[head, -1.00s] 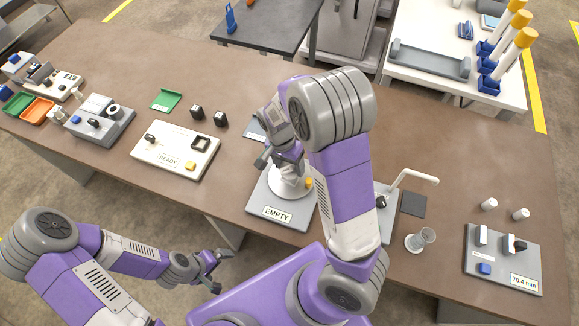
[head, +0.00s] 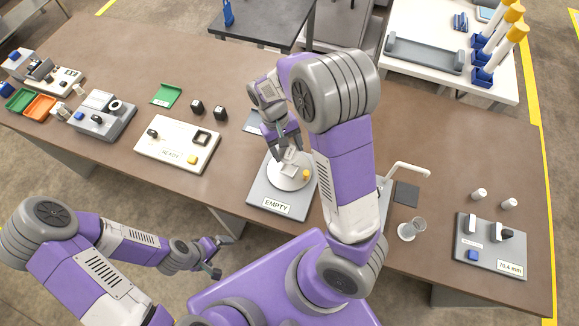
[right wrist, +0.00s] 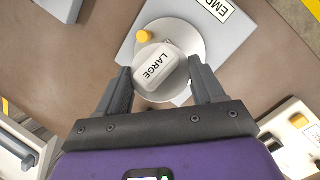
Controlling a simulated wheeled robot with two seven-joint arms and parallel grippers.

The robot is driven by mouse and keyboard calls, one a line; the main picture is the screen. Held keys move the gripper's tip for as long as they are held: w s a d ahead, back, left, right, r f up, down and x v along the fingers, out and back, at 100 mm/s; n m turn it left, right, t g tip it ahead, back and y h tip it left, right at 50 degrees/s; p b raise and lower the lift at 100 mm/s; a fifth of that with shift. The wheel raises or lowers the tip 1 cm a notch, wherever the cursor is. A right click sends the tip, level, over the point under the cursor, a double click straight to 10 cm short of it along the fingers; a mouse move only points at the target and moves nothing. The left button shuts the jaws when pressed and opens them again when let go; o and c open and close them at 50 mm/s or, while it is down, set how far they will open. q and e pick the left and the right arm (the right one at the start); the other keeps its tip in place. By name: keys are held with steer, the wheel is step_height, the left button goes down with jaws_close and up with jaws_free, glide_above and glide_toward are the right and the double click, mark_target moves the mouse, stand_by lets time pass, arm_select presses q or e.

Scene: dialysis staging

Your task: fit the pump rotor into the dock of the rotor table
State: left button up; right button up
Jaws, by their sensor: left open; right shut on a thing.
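The rotor table is a grey plate (head: 258,198) with an "EMPTY" label. On it is a round white disc (head: 302,182) with a yellow knob (head: 306,174), also seen in the right wrist view (right wrist: 144,36). The dock is not clearly visible, perhaps hidden beneath the block. My left gripper (head: 222,256) is open and empty, off the table's front edge.
A white "READY" board (head: 160,150) stands left of the rotor table.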

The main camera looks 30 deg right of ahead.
steer(key=n, duration=0.2)
steer(key=n+g+h+p, duration=0.1)
steer(key=n, duration=0.2)
steer(key=shift+a+h, duration=0.15)
steer(key=shift+h, duration=0.15)
steer(key=n+h, duration=0.1)
steer(key=n, duration=0.2)
steer(key=shift+p, duration=0.35)
steer(key=n+h, duration=0.1)
steer(key=n, duration=0.2)
steer(key=n+t+h+p, duration=0.1)
steer(key=n+h, duration=0.1)
steer(key=n, duration=0.1)
steer(key=shift+a, duration=0.1)
steer(key=n+t+h, duration=0.1)
steer(key=n+t, duration=0.1)
steer(key=n, duration=0.1)
steer(key=shift+w+h+p, duration=0.1)
steer(key=shift+h+p, duration=0.25)
steer(key=shift+h, duration=0.05)
steer(key=shift+n, duration=0.3)
step_height(320, 180, down, 10)
steer(key=shift+w+f+b, duration=0.1)
steer(key=shift+b, duration=0.6)
steer(key=o, duration=1.2)
steer(key=shift+f, duration=0.1)
